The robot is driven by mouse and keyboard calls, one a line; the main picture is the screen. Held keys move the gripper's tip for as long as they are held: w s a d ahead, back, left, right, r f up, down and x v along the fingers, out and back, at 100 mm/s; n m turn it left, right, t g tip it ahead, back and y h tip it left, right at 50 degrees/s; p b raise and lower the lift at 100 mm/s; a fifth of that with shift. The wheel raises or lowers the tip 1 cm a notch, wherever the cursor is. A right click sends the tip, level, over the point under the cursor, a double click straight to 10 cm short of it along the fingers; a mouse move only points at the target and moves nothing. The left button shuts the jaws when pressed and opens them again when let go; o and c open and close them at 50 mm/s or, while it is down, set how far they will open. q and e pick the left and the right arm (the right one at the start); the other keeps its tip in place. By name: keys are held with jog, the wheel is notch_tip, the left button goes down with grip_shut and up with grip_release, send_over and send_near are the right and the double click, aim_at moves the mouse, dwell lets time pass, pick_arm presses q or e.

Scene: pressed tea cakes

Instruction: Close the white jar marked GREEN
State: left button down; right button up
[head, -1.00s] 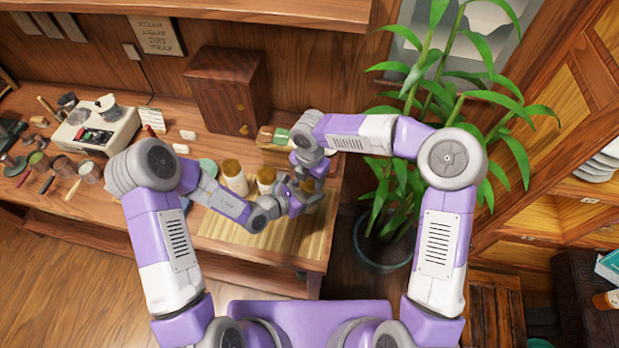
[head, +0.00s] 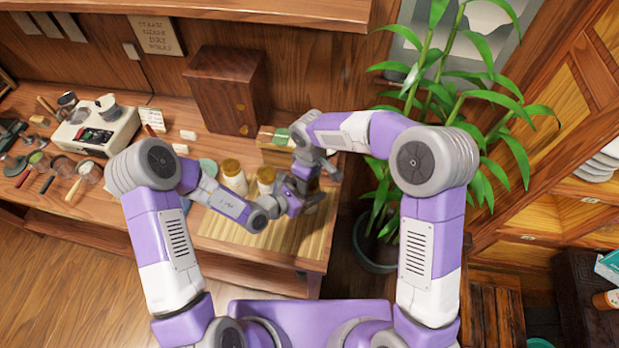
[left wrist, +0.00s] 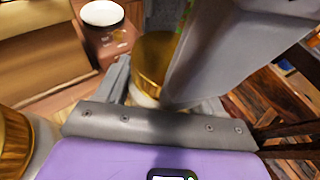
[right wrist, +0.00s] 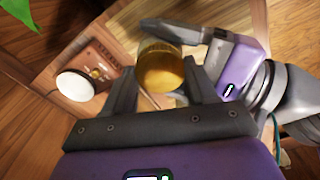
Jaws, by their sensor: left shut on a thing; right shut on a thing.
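A jar with a gold-brown lid (right wrist: 160,65) is between my two grippers, over the right part of the table. A bit of its white body (left wrist: 140,98) shows below the gold part in the left wrist view. My left gripper (head: 300,197) is shut on the jar from the left. My right gripper (head: 314,178) comes from above and is shut on the lid. The fingers and arm links hide most of the jar in the head view. No GREEN marking is readable, and I cannot tell whether the lid is fully seated.
Two white jars with gold-brown lids (head: 235,178) (head: 266,181) stand just left of the grippers. A bamboo mat (head: 285,243) lies below. A brown cabinet (head: 228,92) stands behind. A tall plant (head: 400,185) is close on the right. Scoops and a scale (head: 98,130) occupy the left.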

jog(key=m, duration=0.5)
jog(key=o, duration=1.2)
jog(key=shift+o, duration=0.2)
jog(key=shift+a, duration=0.1)
jog(key=shift+s+a, duration=0.15)
jog(key=shift+s, duration=0.05)
notch_tip(320, 180, up, 12)
jog(key=shift+w+d, duration=0.2)
jog(key=shift+d, duration=0.15)
pick_arm(q)
jog(key=shift+c, duration=0.3)
grip_release()
